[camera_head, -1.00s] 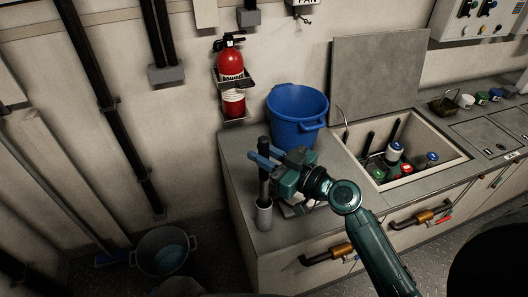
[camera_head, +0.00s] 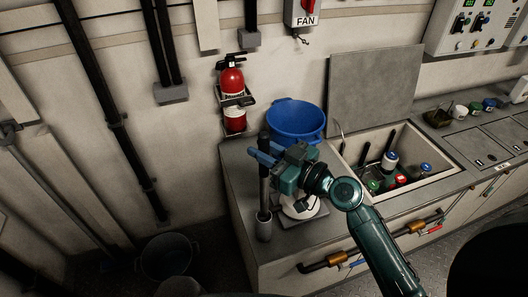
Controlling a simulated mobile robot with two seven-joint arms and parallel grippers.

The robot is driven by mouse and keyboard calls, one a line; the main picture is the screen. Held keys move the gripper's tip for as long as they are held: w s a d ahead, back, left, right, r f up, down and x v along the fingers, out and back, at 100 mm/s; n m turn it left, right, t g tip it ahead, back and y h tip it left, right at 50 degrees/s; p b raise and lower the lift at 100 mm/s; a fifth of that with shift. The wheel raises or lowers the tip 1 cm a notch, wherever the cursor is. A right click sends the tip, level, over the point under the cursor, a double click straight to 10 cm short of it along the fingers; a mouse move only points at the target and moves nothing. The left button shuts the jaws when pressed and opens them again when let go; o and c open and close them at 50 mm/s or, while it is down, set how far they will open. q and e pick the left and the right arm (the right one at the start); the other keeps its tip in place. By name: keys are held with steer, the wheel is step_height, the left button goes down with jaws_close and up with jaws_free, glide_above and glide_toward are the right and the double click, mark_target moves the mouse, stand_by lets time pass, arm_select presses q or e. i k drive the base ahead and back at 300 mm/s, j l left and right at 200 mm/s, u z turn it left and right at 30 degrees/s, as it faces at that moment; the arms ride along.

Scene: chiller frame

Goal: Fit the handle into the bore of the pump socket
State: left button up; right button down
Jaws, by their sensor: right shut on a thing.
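The handle (camera_head: 264,185) is a long dark rod with a thicker black upper end. My right gripper (camera_head: 265,154), with blue fingers, is shut on its upper part and holds it upright over the front left of the counter. The handle's lower end is at the mouth of a grey upright sleeve (camera_head: 264,230); I cannot tell whether it is still inside. A white rounded body (camera_head: 300,209) on a grey plate, probably the pump, stands just right of the sleeve. My gripper and wrist hide most of it, and its socket bore is not visible. My left gripper is not in view.
A blue bucket (camera_head: 296,120) stands behind the gripper. A sink (camera_head: 450,182) with several bottles is to the right, its grey lid (camera_head: 372,88) upright behind. A fire extinguisher (camera_head: 231,78) hangs on the wall. Pipes with orange fittings (camera_head: 334,259) run along the counter front.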

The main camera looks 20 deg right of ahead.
mark_target(301, 192)
steer(key=z, duration=0.9)
